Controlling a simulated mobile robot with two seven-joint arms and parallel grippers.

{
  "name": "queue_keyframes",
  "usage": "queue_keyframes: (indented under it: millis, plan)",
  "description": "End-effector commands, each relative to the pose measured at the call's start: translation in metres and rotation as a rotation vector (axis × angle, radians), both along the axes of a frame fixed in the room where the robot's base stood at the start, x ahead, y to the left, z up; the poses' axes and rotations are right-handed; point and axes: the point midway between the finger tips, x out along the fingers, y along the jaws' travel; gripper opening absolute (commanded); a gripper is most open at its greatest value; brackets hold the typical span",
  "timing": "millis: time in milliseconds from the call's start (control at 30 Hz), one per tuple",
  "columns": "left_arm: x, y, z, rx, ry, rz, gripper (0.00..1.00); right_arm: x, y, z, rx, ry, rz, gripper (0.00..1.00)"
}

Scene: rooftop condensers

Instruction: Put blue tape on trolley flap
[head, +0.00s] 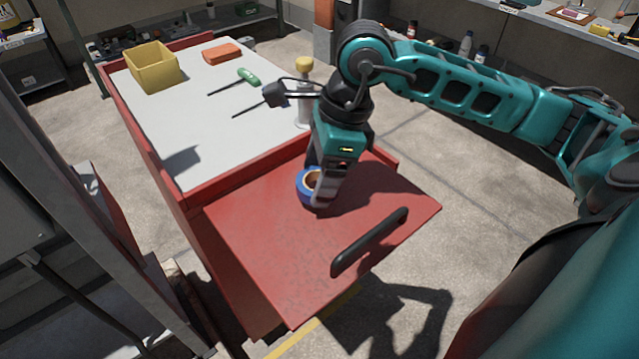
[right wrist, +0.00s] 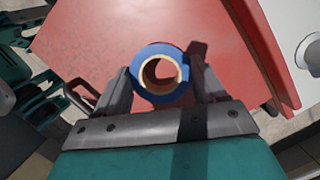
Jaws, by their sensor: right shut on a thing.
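The blue tape (head: 304,186) is a blue roll with a tan core, at the red trolley flap (head: 270,235) in the head view. My right gripper (head: 322,195) points down and is shut on the tape. In the right wrist view the tape (right wrist: 160,75) sits between the two fingers of my right gripper (right wrist: 160,92), with the red flap (right wrist: 105,35) behind it. I cannot tell whether the tape touches the flap or hangs just above it. My left gripper is not in view.
A black handle (head: 370,243) lies along the flap's outer part. The trolley's white top (head: 165,125) holds a yellow bin (head: 153,66), an orange block (head: 222,52), a green-handled screwdriver (head: 248,75) and a yellow-capped bottle (head: 304,90). Most of the flap is bare.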

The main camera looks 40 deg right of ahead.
Motion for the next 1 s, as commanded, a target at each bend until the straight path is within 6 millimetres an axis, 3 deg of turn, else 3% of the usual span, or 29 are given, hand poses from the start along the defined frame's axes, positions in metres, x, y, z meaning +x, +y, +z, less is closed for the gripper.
queue_keyframes:
  millis: [133, 500, 533, 800, 1000]
  plan:
    - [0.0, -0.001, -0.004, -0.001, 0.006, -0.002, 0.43, -0.001, 0.0, -0.023, 0.0, 0.003, 0.0, 0.4]
    - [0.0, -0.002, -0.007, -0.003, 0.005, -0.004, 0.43, 0.0, 0.0, -0.029, 0.0, 0.0, 0.0, 0.4]
    - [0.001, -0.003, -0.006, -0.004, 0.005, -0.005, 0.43, 0.0, 0.0, -0.028, 0.0, 0.0, 0.0, 0.72]
    - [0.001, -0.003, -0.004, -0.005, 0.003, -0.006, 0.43, 0.0, 0.0, -0.027, 0.0, 0.0, 0.0, 0.96]
    - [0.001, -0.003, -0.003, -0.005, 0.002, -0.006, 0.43, 0.0, 0.0, -0.026, 0.0, 0.0, 0.0, 0.96]
